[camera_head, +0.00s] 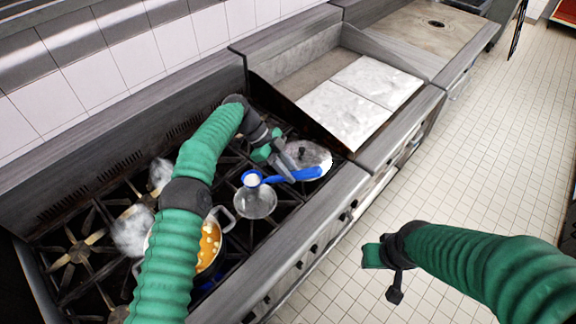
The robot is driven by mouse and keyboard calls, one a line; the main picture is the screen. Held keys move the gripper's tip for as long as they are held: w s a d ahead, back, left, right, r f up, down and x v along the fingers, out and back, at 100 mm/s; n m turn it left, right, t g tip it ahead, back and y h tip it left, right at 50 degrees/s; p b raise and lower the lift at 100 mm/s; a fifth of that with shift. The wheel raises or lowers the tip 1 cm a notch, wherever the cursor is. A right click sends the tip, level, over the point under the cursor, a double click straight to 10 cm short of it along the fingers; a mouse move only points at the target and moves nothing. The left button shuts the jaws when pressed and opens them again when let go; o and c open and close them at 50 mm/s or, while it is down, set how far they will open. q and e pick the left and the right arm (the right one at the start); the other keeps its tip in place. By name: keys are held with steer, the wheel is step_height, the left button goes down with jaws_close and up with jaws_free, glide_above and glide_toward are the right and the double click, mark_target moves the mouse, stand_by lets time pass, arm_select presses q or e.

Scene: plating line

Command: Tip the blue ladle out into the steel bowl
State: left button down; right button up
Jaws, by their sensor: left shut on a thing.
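My left gripper (290,172) is shut on the handle of the blue ladle (303,174). The ladle's cup, at the left end, has a blue rim and shows something white inside. In the picture the cup overlaps the far edge of the steel bowl (257,205), and it looks held above it. The steel bowl stands on the stove grate, and its inside looks grey; I cannot make out any contents.
A pot (221,214) of orange soup with pale pieces stands left of the bowl, partly hidden by my left arm. A round shiny dish or lid (318,155) lies behind the ladle. Shiny rounded items (131,232) stand on the left burners. White slabs (345,115) lie on the griddle.

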arm_select(q)
steer(key=shift+a+f, duration=0.1)
steer(key=shift+f, duration=0.85)
steer(key=shift+a+r, duration=0.1)
steer(key=shift+s+t, duration=0.5)
steer(key=s+a+f+m+t+h+b, duration=0.3)
steer(key=s+f+m+t+h+b, duration=0.3)
steer(key=b, duration=4.5)
steer(key=s+f+t, duration=0.3)
steer(key=s+t, duration=0.1)
steer(key=shift+a+f+h, duration=0.2)
steer(key=shift+a+h, duration=0.2)
